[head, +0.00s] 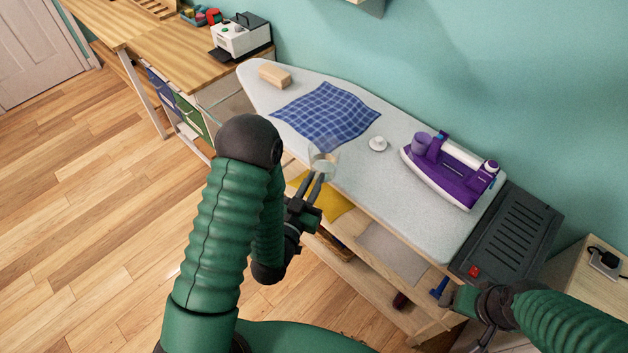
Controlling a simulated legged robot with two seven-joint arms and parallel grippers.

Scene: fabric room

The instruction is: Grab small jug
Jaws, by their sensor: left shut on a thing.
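The small jug (323,160) looks like a clear, see-through vessel at the near edge of the ironing board. My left gripper (316,183) is shut on it from the near side. The jug's lower part is hard to make out behind the fingers, and I cannot tell whether it touches the board. My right gripper (484,338) is at the bottom right, low beside the shelf unit, partly cut off by the picture's edge. Whether it is open or shut does not show.
The ironing board (410,200) carries a blue checked cloth (326,113), a wooden block (274,76), a small white round item (378,143) and a purple iron (450,170). A dark iron rest (508,235) is at the right end. Shelves with folded cloths lie below.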

